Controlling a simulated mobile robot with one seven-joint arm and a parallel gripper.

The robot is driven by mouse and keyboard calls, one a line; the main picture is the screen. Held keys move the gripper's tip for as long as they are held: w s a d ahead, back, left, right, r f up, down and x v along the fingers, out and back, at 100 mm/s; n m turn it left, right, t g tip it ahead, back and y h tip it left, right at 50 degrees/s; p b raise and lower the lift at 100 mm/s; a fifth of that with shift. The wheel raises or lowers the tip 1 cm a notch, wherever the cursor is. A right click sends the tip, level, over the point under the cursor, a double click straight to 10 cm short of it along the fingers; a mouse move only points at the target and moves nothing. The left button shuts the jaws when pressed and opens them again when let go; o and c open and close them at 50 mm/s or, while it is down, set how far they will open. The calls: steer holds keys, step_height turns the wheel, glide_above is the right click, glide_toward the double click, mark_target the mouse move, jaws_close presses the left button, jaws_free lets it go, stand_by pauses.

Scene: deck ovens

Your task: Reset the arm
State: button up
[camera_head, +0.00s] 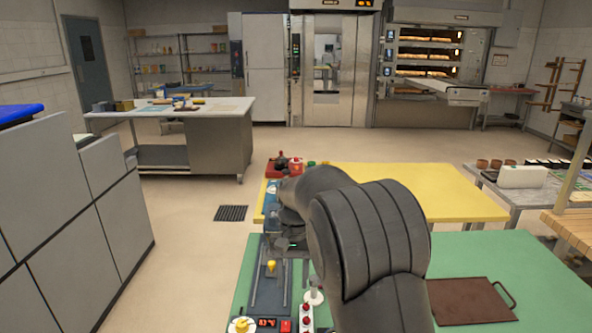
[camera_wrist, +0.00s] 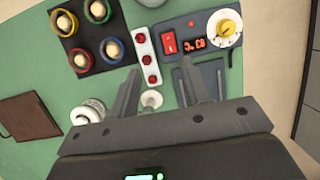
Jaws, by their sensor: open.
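My arm reaches forward over the green table (camera_head: 540,262) in the head view, and its dark grey links fill the middle of the picture. In the wrist view my gripper (camera_wrist: 166,92) points down over the green table (camera_wrist: 40,75). Its two fingers stand apart with nothing held between them. A small round white piece (camera_wrist: 152,98) lies below, near the left finger. A control panel with a red switch, a red display (camera_wrist: 194,45) and a yellow knob (camera_wrist: 228,27) is beyond the fingertips.
A black board with coloured rings (camera_wrist: 66,20), a three-button box (camera_wrist: 147,58), a white jar (camera_wrist: 88,111) and a brown board (camera_wrist: 28,117) surround the gripper. A yellow table (camera_head: 450,195) stands beyond. Grey cabinets (camera_head: 60,215) stand left, with open floor (camera_head: 195,265) between.

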steer(key=s+d+r+t, duration=0.2)
steer(key=s+d+r, duration=0.4)
steer(key=r, duration=0.1)
steer(key=s+d+r+t, duration=0.1)
steer(key=s+d+t, duration=0.2)
steer(key=s, duration=0.7)
steer(key=s+d+r+t, duration=0.2)
steer(key=s+d+t, duration=0.2)
steer(key=s+d, duration=0.3)
steer(key=s, duration=0.3)
steer(key=shift+d+r, duration=0.2)
